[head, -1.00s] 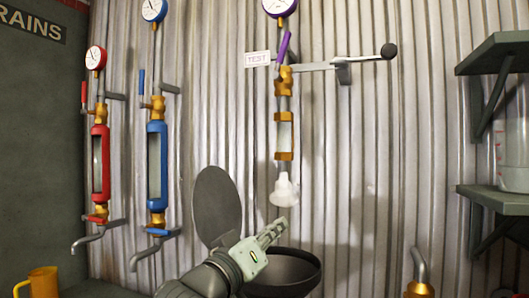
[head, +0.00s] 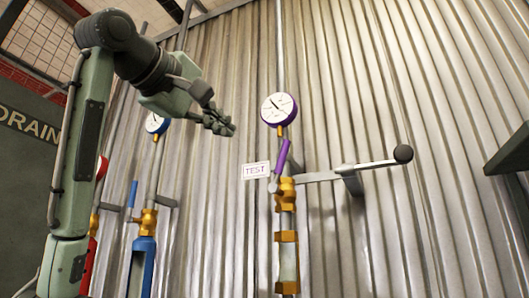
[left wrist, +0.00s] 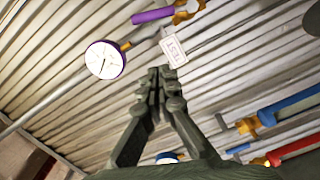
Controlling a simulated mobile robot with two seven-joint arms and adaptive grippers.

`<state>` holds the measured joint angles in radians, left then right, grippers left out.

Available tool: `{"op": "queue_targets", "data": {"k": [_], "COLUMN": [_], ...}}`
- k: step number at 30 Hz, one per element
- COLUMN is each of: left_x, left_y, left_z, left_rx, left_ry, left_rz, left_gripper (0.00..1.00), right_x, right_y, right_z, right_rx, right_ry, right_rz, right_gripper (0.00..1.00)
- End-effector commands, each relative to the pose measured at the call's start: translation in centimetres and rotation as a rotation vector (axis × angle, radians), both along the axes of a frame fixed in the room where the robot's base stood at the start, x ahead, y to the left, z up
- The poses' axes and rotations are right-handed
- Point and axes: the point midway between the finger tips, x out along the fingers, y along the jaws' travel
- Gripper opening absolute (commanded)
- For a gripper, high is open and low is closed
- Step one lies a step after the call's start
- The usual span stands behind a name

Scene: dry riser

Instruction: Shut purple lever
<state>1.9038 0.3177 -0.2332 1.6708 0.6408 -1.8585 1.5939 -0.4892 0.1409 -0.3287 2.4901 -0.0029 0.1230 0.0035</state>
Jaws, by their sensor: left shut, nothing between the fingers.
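The purple lever (head: 282,156) sits on the middle pipe, above a brass valve (head: 287,193) and below a purple-rimmed gauge (head: 280,110). It points up, tilted slightly to the right, close to the line of the pipe. The lever also shows at the top of the left wrist view (left wrist: 152,16). My left gripper (head: 229,127) is shut and empty, up and to the left of the lever and apart from it. Its fingers (left wrist: 163,72) point toward the wall near the TEST tag. My right gripper is not in view.
A TEST tag (head: 256,170) hangs just left of the lever. A grey arm with a black ball (head: 403,153) sticks out to the right. Blue (head: 143,262) and red (head: 90,262) pipe units stand at left. A dark shelf (head: 507,153) is at the right edge.

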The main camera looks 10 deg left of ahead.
Motion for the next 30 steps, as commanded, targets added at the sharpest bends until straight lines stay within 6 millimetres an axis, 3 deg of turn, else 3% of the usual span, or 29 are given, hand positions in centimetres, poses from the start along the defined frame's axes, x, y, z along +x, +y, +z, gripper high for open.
{"op": "queue_targets", "data": {"k": [5,17,22,30], "left_x": [1.7,9.8,9.6,9.6], "left_y": [-0.4,-2.4,-4.9,-6.2], "left_z": [0.0,-0.1,-1.0,-1.3], "left_rx": [-0.002,-0.001,0.002,0.001], "left_ry": [0.005,0.004,-0.001,-0.001], "left_rz": [0.002,0.001,0.0,0.001], "left_gripper": [0.0,0.0,0.0,0.0], "right_x": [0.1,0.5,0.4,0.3], "right_y": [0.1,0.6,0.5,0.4], "right_z": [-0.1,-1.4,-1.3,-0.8], "right_rx": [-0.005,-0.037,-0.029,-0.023], "right_ry": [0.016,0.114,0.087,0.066], "right_rz": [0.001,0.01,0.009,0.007], "right_gripper": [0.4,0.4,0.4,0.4]}}
